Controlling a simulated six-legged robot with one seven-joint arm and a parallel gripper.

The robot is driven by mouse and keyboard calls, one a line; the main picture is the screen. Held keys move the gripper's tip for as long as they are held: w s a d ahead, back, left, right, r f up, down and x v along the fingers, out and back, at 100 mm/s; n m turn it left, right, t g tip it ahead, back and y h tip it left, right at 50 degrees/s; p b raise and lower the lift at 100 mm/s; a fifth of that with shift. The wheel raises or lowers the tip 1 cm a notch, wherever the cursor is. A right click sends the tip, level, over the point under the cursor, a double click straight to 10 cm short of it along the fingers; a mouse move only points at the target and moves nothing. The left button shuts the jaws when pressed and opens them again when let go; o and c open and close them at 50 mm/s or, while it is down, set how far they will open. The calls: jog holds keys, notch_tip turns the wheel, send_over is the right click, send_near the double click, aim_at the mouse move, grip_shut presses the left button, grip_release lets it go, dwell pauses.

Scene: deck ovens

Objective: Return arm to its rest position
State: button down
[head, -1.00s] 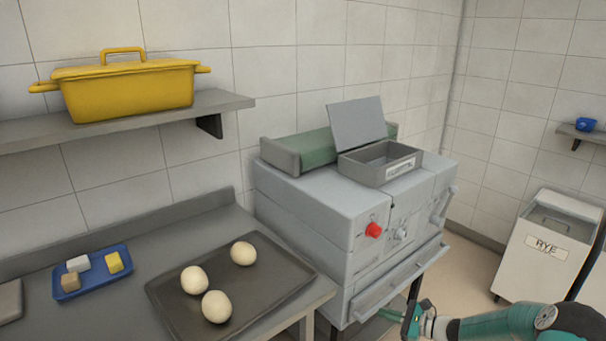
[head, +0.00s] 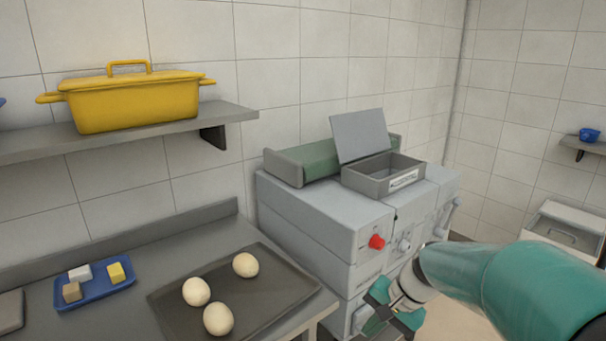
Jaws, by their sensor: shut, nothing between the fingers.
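My gripper (head: 392,312) is at the lower right of the head view, at the end of my teal arm. Its dark and teal fingers are shut, and I see nothing held in them. It is in front of the grey deck oven (head: 330,228) and hides part of its lower front. I cannot tell whether it touches the oven. A red knob (head: 377,242) on the oven front shows just above and left of the gripper.
A dark tray (head: 285,301) with 3 dough balls lies on the counter to the left. A blue tray (head: 98,292) with small blocks lies farther left. A yellow pot (head: 135,103) stands on the shelf. An open grey box (head: 375,181) sits on the oven. A white bin (head: 565,235) is partly hidden by my arm.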

jog(key=s+r+n+t+h, duration=0.2)
jog(key=s+r+n, duration=0.1)
jog(key=s, duration=0.5)
jog(key=s+d+r+n+t+h, duration=0.1)
jog(key=s+r+n+t+h, duration=0.1)
jog(key=s+r, duration=0.4)
jog(key=s+n+h, duration=0.1)
jog(key=s, duration=0.2)
jog(key=shift+d+r+n, duration=0.15)
jog(key=shift+r+n, duration=0.05)
jog(key=shift+n, duration=0.2)
